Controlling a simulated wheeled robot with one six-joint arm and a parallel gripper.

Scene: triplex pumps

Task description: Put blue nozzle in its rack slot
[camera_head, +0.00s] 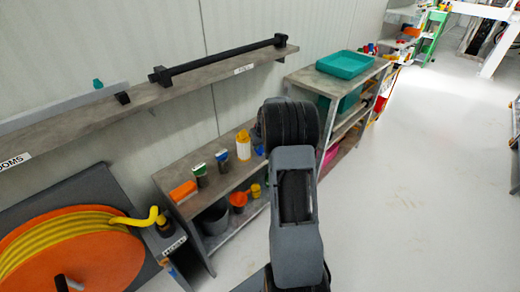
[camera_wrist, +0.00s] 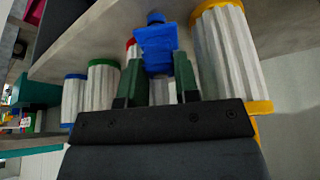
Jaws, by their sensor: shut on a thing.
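In the wrist view, the blue nozzle (camera_wrist: 157,48) is held between the two dark green fingers of my gripper (camera_wrist: 160,77). Its wide blue body sticks out beyond the fingertips, with a small knob at its far end. In the head view, my dark arm hides the gripper and the nozzle. I cannot tell which thing is the nozzle's rack slot. White ribbed cylinders with coloured rims stand beyond the fingers: a blue-rimmed one (camera_wrist: 73,100) and a green-rimmed one (camera_wrist: 103,92) at left, a red-rimmed one mostly hidden, and a large yellow-rimmed one (camera_wrist: 232,60) at right.
A low grey shelf unit (camera_head: 222,184) carries an orange block (camera_head: 183,191), small jars and a yellow bottle (camera_head: 243,146). A teal tray (camera_head: 345,64) sits on the bench behind my arm. An orange hose reel (camera_head: 75,262) is at lower left. The floor at right is clear.

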